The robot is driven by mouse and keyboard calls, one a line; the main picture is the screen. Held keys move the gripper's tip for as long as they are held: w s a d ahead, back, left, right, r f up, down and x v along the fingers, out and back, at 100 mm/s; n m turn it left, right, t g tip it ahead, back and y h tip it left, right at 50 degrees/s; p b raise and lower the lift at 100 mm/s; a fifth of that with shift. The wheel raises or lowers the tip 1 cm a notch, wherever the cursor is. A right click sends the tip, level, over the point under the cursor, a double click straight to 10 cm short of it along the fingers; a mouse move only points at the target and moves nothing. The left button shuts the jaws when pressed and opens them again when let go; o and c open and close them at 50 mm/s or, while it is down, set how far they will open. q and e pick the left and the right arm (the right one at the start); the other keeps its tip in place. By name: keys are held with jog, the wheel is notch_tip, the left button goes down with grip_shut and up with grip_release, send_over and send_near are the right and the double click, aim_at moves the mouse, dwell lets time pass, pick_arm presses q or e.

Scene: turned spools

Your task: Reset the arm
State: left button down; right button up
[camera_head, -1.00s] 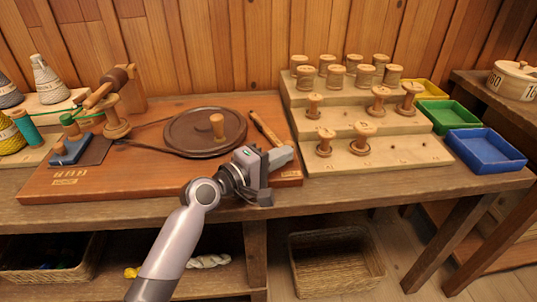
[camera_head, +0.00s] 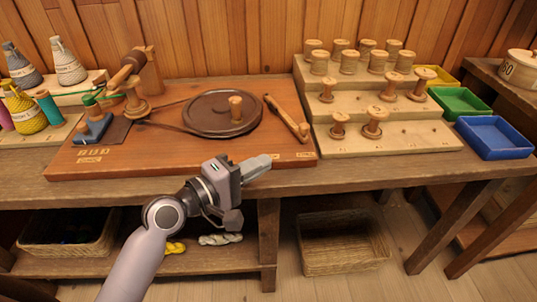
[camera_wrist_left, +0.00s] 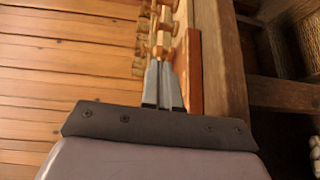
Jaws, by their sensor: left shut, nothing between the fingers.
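My left gripper (camera_head: 256,165) is shut and empty. In the head view it hangs over the front edge of the workbench (camera_head: 350,178), just in front of the red-brown winding board (camera_head: 180,160). Its closed fingers (camera_wrist_left: 164,85) point along the bench in the left wrist view, with wooden spools beyond the tips. My right gripper does not show in either view.
The board carries a dark wheel (camera_head: 205,122) with a peg and a wooden handle (camera_head: 287,117). A stepped rack (camera_head: 400,145) holds several spools. Green (camera_head: 460,103) and blue (camera_head: 494,137) trays stand at right. A wicker basket (camera_head: 345,245) sits below.

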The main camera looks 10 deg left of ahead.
pick_arm(q)
jog(key=shift+s+a, duration=0.15)
jog(key=shift+s, duration=0.15)
